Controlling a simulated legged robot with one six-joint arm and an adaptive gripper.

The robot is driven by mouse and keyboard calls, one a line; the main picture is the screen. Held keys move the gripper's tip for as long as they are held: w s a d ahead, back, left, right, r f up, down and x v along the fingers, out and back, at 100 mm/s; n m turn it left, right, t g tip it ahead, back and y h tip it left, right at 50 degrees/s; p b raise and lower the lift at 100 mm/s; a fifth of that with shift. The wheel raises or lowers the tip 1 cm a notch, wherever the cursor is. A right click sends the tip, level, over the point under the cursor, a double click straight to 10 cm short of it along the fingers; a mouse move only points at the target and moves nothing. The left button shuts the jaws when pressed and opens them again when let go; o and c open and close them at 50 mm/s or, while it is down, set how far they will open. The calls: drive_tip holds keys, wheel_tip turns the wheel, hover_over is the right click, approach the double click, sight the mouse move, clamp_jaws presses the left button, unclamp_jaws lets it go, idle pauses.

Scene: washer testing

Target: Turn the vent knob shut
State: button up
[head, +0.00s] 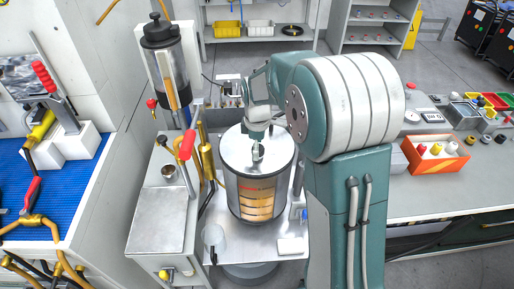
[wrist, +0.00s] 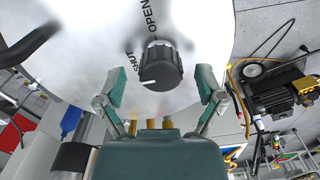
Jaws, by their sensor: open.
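The vent knob (wrist: 160,68) is dark and ridged, on the pale round lid (wrist: 205,35) of a metal drum. In the wrist view, the printed words OPEN and SHUT curve beside it. A white line on the knob face points left, close to the lower end of SHUT. My gripper (wrist: 161,92) is open, with one finger to each side of the knob and a visible gap on both sides. In the head view, my arm reaches down over the lid of the drum (head: 257,182); the knob cannot be made out clearly there.
The drum stands on a metal bench (head: 225,245). A red-handled lever (head: 187,145) and a tall clear cylinder (head: 170,65) stand to its left. An orange bin (head: 435,155) sits on the right counter. A dark motor-like unit (wrist: 280,92) shows right in the wrist view.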

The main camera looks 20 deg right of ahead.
wheel_tip(320, 180, up, 12)
drive_tip(key=shift+f, duration=0.25)
idle(0.4)
drive_tip(key=s+r+m+t, duration=0.3)
drive_tip(key=s+m, duration=1)
drive_tip(key=s, duration=1.2)
drive_tip(key=t, duration=0.2)
drive_tip(key=shift+r+m+t, duration=0.2)
drive_tip(key=shift+m+t, duration=0.1)
drive_tip(key=shift+s, duration=0.1)
